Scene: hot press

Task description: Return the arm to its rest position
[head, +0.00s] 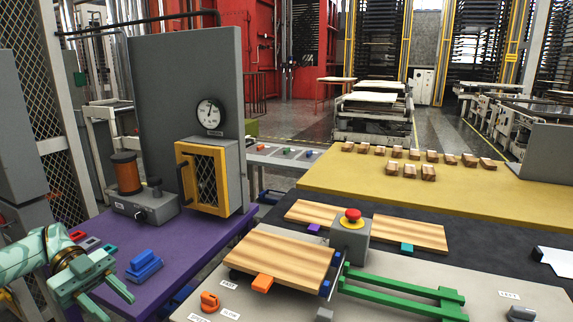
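My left gripper (116,307) is at the lower left, mint green, at the end of my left arm (50,250). Its two fingers are spread apart with nothing visible between them. It is in front of the purple table, near a blue block (143,265) and apart from it.
A purple table (205,245) carries a yellow-framed press door (203,180) and an orange spool (125,172). To the right, a grey table holds wooden boards (280,256), a red emergency button (350,215) and a green frame (400,290). Wooden blocks stand on a yellow table (370,185).

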